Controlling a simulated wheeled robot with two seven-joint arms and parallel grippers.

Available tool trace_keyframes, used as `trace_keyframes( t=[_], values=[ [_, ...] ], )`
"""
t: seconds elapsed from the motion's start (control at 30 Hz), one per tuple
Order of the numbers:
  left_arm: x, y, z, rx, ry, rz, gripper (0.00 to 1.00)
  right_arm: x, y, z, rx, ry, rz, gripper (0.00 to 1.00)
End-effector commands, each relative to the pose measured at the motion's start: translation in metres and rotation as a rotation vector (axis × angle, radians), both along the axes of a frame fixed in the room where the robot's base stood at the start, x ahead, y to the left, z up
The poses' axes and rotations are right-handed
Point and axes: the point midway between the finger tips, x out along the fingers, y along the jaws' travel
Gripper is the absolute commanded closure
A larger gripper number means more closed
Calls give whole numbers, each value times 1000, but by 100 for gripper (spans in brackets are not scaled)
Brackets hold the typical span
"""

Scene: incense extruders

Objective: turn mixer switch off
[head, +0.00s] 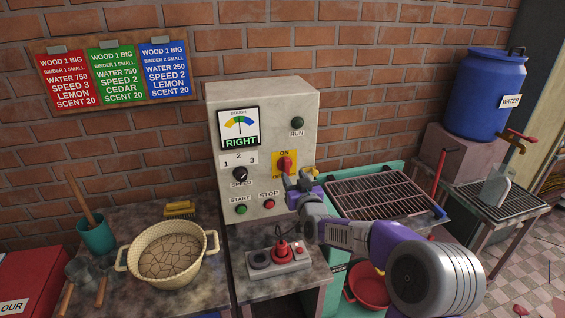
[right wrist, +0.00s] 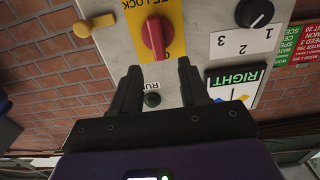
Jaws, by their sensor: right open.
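The mixer switch is a red rotary handle (head: 284,163) on a yellow plate on the grey control panel (head: 262,110). The handle stands roughly upright, with ON above it; the lettering below is partly covered by my gripper. In the right wrist view the red handle (right wrist: 154,38) appears upside down, just beyond the fingertips. My right gripper (head: 297,181) is in front of the panel, slightly below and right of the handle. In the right wrist view its two dark fingers (right wrist: 157,72) are apart, with nothing between them. My left gripper is not in view.
The panel also carries a speed knob (head: 240,174), a green start button (head: 241,209), a red stop button (head: 270,204) and a run lamp (head: 297,123). A yellow lever (right wrist: 93,25) sticks out beside the switch. A joystick box (head: 281,256) stands below.

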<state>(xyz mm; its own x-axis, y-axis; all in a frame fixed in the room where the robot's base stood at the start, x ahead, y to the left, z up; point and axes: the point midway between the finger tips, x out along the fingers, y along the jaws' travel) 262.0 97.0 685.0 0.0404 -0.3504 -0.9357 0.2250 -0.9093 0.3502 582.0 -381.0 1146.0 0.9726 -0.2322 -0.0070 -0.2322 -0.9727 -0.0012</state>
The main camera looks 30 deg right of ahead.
Motion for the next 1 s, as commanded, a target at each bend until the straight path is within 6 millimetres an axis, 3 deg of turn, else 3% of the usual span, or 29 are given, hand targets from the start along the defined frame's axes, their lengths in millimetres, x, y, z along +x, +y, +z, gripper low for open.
trace_keyframes(
  t=[0.5,0.97,1.0],
  values=[
    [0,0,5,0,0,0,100,61,-15,3,-3,-5,-1,55],
    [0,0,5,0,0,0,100,72,-18,3,-3,-5,-1,55],
    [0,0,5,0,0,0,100,72,-18,3,-3,-5,-1,60]
  ],
)
